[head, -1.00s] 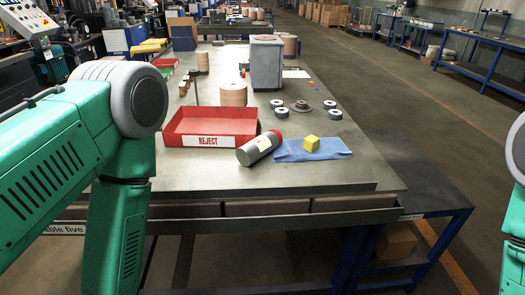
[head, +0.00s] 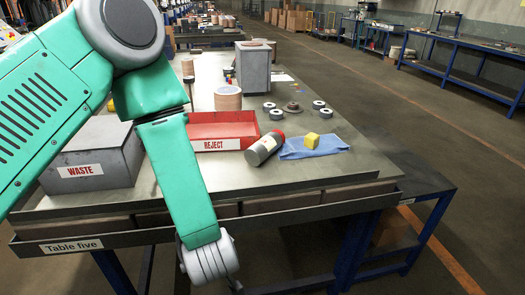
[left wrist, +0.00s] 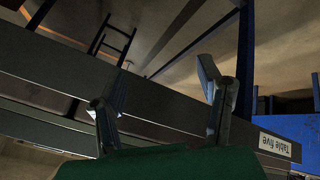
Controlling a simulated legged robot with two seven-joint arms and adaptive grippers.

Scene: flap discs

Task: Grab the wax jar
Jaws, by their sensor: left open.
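A grey jar (head: 263,149) with a red lid lies on its side on the table, which seems to be the wax jar. It has a pale label too small to read. It lies between the red reject tray and a blue cloth. In the left wrist view my left gripper (left wrist: 160,80) is open and empty, facing the table's front edge. The jar is not in that view. My right gripper is not seen.
The red REJECT tray (head: 222,123) and grey WASTE box (head: 107,151) stand left of the jar. A grey container (head: 254,68) and several small rings are behind. The front table edge (head: 160,231) lies close.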

